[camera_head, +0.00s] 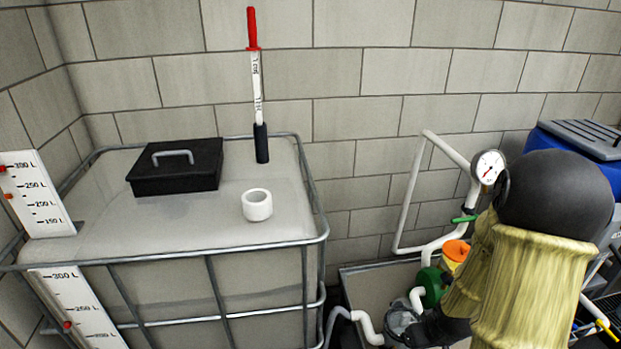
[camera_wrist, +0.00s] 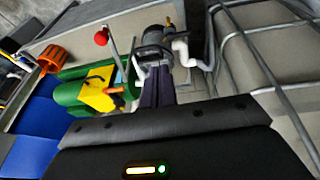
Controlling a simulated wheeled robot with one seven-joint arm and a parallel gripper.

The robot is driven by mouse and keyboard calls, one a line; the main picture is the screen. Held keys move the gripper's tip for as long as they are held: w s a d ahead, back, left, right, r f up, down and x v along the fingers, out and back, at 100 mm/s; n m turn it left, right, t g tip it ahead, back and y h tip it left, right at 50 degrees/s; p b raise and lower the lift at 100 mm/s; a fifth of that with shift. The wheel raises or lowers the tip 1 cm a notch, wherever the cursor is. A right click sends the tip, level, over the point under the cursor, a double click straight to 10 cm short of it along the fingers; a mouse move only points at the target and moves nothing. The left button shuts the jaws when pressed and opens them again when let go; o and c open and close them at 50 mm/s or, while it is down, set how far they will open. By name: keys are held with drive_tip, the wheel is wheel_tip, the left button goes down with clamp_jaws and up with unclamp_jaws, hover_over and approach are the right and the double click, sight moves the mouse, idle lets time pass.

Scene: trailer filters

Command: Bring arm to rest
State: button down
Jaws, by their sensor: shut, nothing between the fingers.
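My arm fills the right side of the head view, with a black rounded joint and tan sleeved links bent over the pump area. Its lower end hides part of the pipework. My gripper (camera_wrist: 158,75) shows in the wrist view as narrow dark fingers beyond the black wrist housing. The fingers are together and hold nothing. They point toward a dark pump fitting with white pipe (camera_wrist: 181,48); I cannot tell whether they touch it.
A caged white tank (camera_head: 205,244) stands at left, carrying a black lidded box (camera_head: 176,172) and white ring (camera_head: 257,205). A pressure gauge (camera_head: 488,167), white pipes (camera_head: 413,190), green pump (camera_head: 432,287) and blue bin (camera_head: 545,142) crowd the right. The block wall is close behind.

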drive_tip(key=s+a+r+p, duration=0.1)
drive_tip(key=s+a+r, duration=0.1)
drive_tip(key=a+r, duration=0.3)
drive_tip(key=s+a+r+m+g+p, duration=0.1)
drive_tip(key=s+a+r, duration=0.1)
drive_tip(key=a+r, duration=0.3)
wheel_tip(320, 180, up, 4)
drive_tip(key=shift+s+a+f+y, duration=0.15)
drive_tip(key=shift+s+a+y, duration=0.15)
drive_tip(key=shift+a, duration=0.1)
drive_tip(key=shift+d, duration=0.1)
